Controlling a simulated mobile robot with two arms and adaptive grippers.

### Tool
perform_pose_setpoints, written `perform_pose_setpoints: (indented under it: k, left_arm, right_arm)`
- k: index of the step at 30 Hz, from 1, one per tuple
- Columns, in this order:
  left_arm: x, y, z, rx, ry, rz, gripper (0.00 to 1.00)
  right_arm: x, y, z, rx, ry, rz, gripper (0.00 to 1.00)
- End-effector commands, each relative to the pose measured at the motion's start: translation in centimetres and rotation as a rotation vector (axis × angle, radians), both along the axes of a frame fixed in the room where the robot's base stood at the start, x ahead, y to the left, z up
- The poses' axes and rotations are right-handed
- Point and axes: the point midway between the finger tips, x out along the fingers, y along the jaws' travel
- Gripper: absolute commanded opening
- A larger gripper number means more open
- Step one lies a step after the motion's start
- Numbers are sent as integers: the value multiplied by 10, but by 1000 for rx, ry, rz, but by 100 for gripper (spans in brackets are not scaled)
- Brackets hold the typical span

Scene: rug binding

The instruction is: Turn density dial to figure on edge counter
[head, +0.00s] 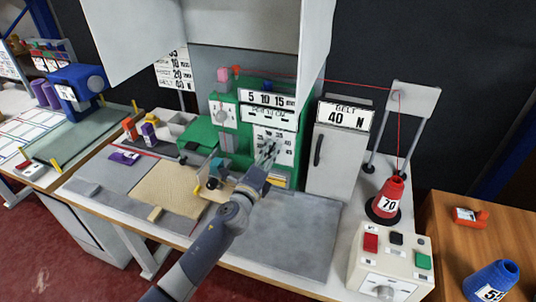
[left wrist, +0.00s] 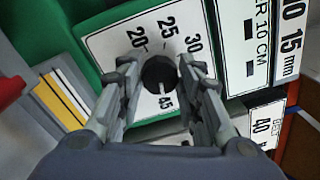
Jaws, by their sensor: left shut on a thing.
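The density dial is a black knob (left wrist: 158,73) on a white plate with figures 20, 25, 30 and 45 readable in the left wrist view. In the head view this white dial plate (head: 286,139) is on the front of the green machine (head: 222,138). My left gripper (head: 268,152) is at the plate, its two fingers (left wrist: 157,75) closed on the knob from either side. My right gripper is not in view.
A plate reading 5 10 15 mm (head: 266,98) is above the dial. A white cabinet (head: 334,160) with a BELT 40 N sign (head: 344,115) stands to the right. A red cone marked 70 (head: 390,192) and a control box (head: 392,262) are further right. The grey pad (head: 290,235) is clear.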

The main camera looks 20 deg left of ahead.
Motion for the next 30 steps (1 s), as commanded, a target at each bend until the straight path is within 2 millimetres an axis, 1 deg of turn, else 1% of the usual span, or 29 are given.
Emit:
perform_pose_setpoints:
  k: [13,14,15,16,17,26,30]
  left_arm:
    - [0,0,-2,14,1,0,9]
    - [0,0,-2,13,1,0,35]
    - [0,0,-2,13,1,0,44]
    - [0,0,-2,13,1,0,51]
    - [0,0,-1,13,1,0,53]
    - [0,0,-1,11,1,0,53]
    - [-7,1,-1,11,1,0,53]
  right_arm:
    - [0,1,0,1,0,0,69]
    - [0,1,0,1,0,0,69]
    - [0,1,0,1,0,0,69]
    - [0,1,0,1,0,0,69]
    - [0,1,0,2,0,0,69]
    - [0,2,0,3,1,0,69]
    - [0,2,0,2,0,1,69]
